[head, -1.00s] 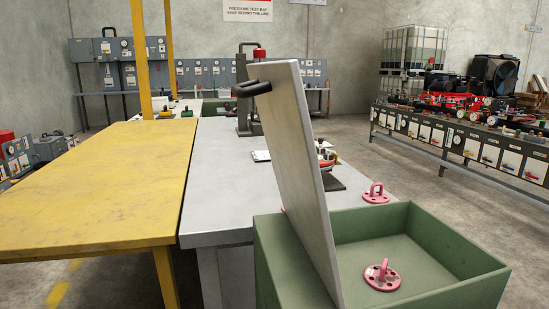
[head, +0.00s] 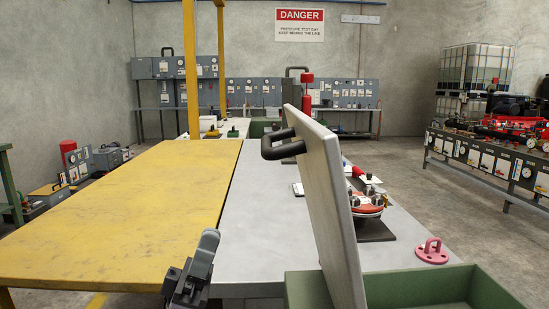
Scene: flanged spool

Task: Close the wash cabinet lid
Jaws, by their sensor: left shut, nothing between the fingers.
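The wash cabinet is a green open box (head: 430,283) at the lower right. Its grey lid (head: 330,200) stands raised, nearly upright and tilted a little, at the left side of the box. A black handle (head: 278,145) sits on the lid's left face near the top. My left gripper (head: 208,243) points up at the lower middle, left of the lid and below the handle, apart from both. It is shut and empty. My right gripper is not in view. The cabinet's lower part is cut off by the frame.
A yellow table (head: 120,205) is on the left and a grey table (head: 255,220) is in the middle. A red flanged part (head: 366,204) lies on the grey table behind the lid. A pink ring fitting (head: 432,251) stands beyond the box.

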